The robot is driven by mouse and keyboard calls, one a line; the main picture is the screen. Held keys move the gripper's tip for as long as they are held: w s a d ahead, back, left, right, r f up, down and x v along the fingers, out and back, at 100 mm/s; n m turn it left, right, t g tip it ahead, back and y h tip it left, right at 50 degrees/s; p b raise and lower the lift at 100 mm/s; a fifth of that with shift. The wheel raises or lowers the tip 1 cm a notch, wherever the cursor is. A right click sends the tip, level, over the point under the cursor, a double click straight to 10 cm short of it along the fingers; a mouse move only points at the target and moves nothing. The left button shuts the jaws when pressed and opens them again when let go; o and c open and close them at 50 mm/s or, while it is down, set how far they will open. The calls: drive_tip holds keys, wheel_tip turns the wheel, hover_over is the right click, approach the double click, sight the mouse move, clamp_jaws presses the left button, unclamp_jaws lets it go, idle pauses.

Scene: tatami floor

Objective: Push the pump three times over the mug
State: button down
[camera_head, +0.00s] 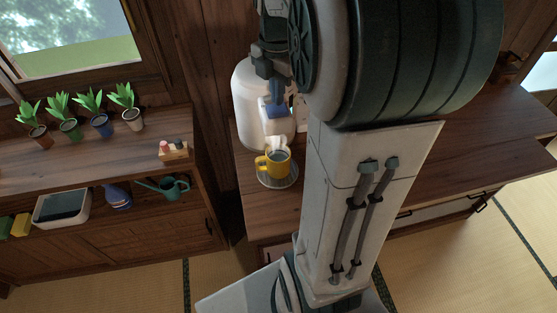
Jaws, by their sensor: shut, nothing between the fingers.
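A large white pump container (246,100) stands on the wooden counter, left of my arm. A blue part (274,109) shows on its front, and a pale spout-like part (278,142) shows lower down. My gripper (276,97) is shut and empty, pointing down at the blue part. I cannot tell whether it touches it. My wrist and arm hide the container's top and right side.
A lower wooden shelf unit (100,161) at left carries several potted plants (97,117) and a small rack (173,150). A green watering can (170,187), a blue bottle (117,197) and a white bin (62,208) sit below. The counter (470,140) right of my arm looks mostly clear.

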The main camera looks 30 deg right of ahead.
drive_tip(key=shift+f, duration=0.15)
idle(0.5)
drive_tip(key=shift+f+b, duration=1.05)
drive_tip(key=shift+f, duration=0.25)
drive_tip(key=shift+r, duration=0.1)
drive_tip(key=shift+r+p, duration=1.15)
drive_tip(key=shift+r, duration=0.2)
wheel_tip(320, 180, up, 6)
drive_tip(key=p, duration=0.4)
drive_tip(key=shift+p, duration=0.4)
